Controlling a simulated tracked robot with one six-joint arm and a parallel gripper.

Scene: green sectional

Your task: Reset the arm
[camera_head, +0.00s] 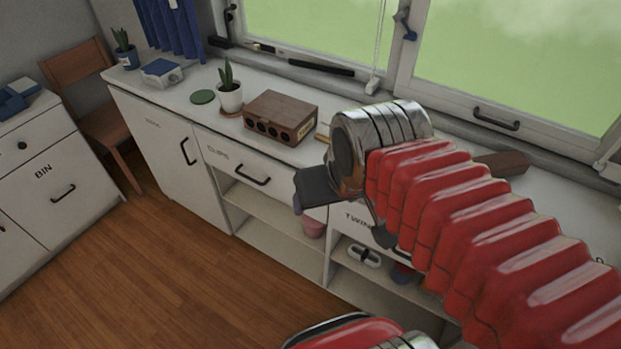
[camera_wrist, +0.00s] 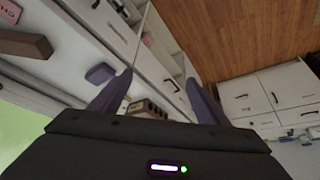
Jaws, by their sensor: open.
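My arm, with a red ribbed sleeve and a silver wrist joint, reaches across the right half of the head view. My gripper (camera_head: 308,192) is at its end, in front of the white counter, with its dark jaws partly hidden by the wrist. In the wrist view, my gripper (camera_wrist: 159,78) has its two dark fingers spread apart, with nothing held between them. The counter's drawers and open shelves show beyond the fingers.
The counter (camera_head: 200,115) holds a brown box with holes (camera_head: 281,117), a potted plant (camera_head: 230,97) and a brown block (camera_head: 500,163). A purple-grey block (camera_wrist: 100,73) shows beside one finger. A wooden chair (camera_head: 85,95) stands at left. The wooden floor (camera_head: 150,270) is clear.

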